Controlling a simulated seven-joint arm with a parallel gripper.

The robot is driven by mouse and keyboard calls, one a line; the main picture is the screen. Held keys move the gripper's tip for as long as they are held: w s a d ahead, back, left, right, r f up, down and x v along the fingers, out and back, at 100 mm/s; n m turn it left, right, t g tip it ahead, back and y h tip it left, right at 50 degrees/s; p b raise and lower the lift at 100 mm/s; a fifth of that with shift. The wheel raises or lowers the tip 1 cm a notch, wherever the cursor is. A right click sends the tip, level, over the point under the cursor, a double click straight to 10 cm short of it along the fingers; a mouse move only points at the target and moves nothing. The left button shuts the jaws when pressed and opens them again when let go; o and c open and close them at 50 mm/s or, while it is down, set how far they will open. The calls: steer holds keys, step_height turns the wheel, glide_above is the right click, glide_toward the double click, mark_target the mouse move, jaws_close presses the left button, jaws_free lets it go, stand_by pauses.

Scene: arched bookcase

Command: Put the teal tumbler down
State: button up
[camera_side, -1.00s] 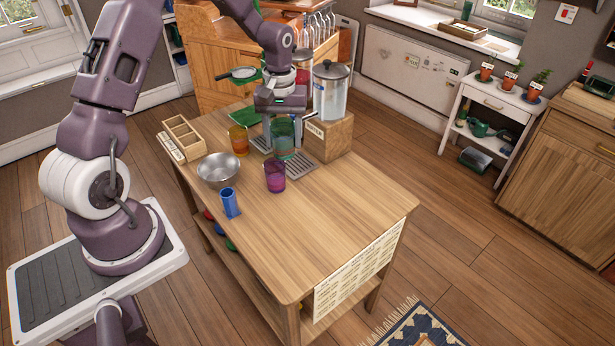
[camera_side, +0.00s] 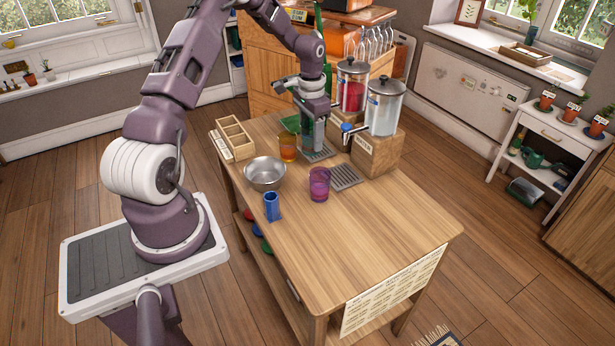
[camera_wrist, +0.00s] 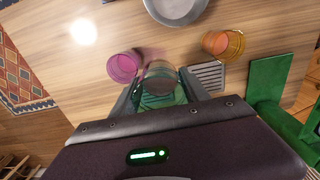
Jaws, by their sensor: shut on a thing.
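The teal tumbler (camera_wrist: 160,82) is between the two fingers of my gripper (camera_wrist: 161,98) in the wrist view, with its open rim toward the camera. My gripper is shut on it. In the side view my gripper (camera_side: 313,128) is at the back of the wooden table, just right of the orange tumbler (camera_side: 288,148), and the fingers largely hide the teal tumbler (camera_side: 307,133). A slotted drip tray (camera_side: 320,153) lies close by. I cannot tell whether the tumbler's base touches a surface.
A purple tumbler (camera_side: 319,184), a metal bowl (camera_side: 265,172) and a blue cup (camera_side: 271,207) stand on the table (camera_side: 360,240). Two drink dispensers (camera_side: 384,107) on wooden blocks stand close on the right. A divided wooden box (camera_side: 235,138) is at the left. The table's front is clear.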

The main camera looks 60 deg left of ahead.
mark_target(306, 138)
steer(key=shift+s+a+f, duration=0.2)
steer(key=shift+a+f, duration=0.85)
steer(key=shift+a, duration=0.1)
step_height(306, 138, down, 9)
steer(key=shift+r, duration=0.1)
steer(key=o, duration=1.6)
steer(key=shift+c, duration=0.2)
